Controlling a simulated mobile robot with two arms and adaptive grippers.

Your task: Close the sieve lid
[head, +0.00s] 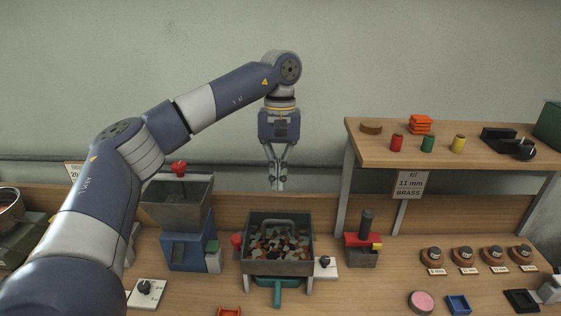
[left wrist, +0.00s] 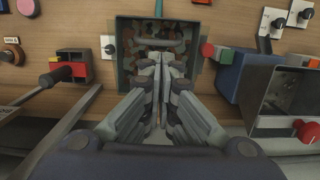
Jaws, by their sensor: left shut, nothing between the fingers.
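The sieve (head: 249,262) is a dark grey square box on the bench, with many coloured pieces visible inside it. A grey arched bar (head: 280,222) shows at its back inside edge; I cannot tell whether it belongs to the lid. A green handle or chute sticks out at its front. My left gripper (head: 278,187) is shut and empty, pointing down above the back of the sieve, apart from it. In the left wrist view the shut fingers (left wrist: 162,60) cover part of the sieve (left wrist: 124,58). My right gripper is not in view.
A blue machine with a grey hopper (head: 178,205) stands left of the sieve. A red and grey press-like device (head: 363,243) stands to the right. A raised shelf (head: 450,152) with small spools is at the back right. Small dishes and round bases lie front right.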

